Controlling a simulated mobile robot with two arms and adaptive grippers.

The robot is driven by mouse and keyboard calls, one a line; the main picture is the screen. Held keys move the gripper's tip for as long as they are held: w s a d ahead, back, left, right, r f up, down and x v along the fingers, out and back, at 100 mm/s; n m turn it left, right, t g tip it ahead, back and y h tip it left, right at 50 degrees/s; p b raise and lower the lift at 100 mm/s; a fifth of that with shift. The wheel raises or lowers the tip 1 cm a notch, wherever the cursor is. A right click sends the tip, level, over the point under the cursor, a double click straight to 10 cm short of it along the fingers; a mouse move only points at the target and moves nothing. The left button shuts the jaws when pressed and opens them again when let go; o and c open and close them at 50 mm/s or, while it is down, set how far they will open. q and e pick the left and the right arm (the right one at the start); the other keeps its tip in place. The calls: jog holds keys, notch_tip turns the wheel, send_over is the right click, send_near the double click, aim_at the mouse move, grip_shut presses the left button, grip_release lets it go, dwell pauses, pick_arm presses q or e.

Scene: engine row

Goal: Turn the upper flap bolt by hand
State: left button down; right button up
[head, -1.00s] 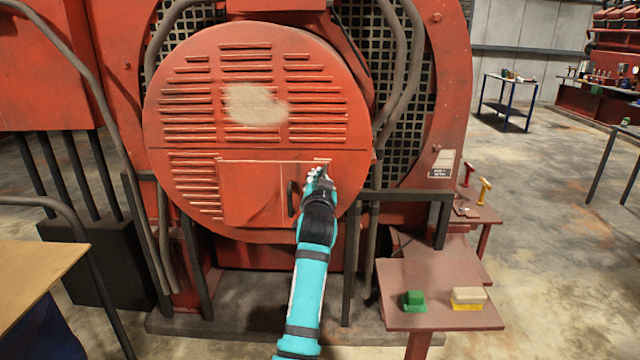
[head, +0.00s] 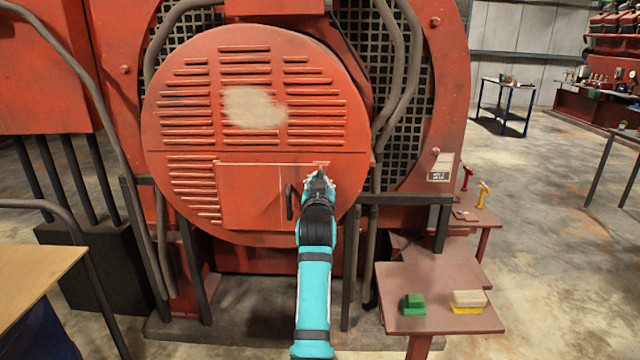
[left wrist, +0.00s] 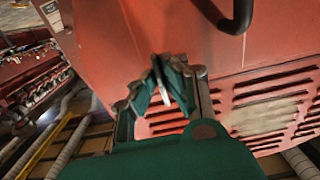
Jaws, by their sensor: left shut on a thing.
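The red flap (head: 250,195) sits shut in the lower half of the round red engine cover, with a black handle (head: 291,202) near its right side. My left gripper (head: 319,174) is at the flap's upper right corner and hides the bolt there in the head view. In the left wrist view, the fingers (left wrist: 165,82) are closed around a thin, pale grey piece, the upper flap bolt (left wrist: 159,76), against the red panel. The black handle also shows in the left wrist view (left wrist: 238,14). My right gripper is in neither view.
A black rail (head: 405,197) stands right of the cover. A low red table (head: 425,285) at lower right holds a green block (head: 413,304) and a yellow-based brush or block (head: 468,301). A wooden tabletop (head: 35,275) is at left.

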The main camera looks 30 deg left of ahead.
pick_arm(q)
jog(key=shift+a+r, duration=0.1)
jog(key=shift+r, duration=0.55)
jog(key=c, duration=1.6)
grip_release()
jog(key=shift+c, duration=0.2)
jog(key=shift+o, duration=0.9)
jog(key=shift+w+a+f, duration=0.15)
jog(key=shift+w+f, duration=0.15)
jog(key=shift+w, duration=0.05)
jog(key=shift+f, duration=0.15)
notch_tip(320, 180, up, 10)
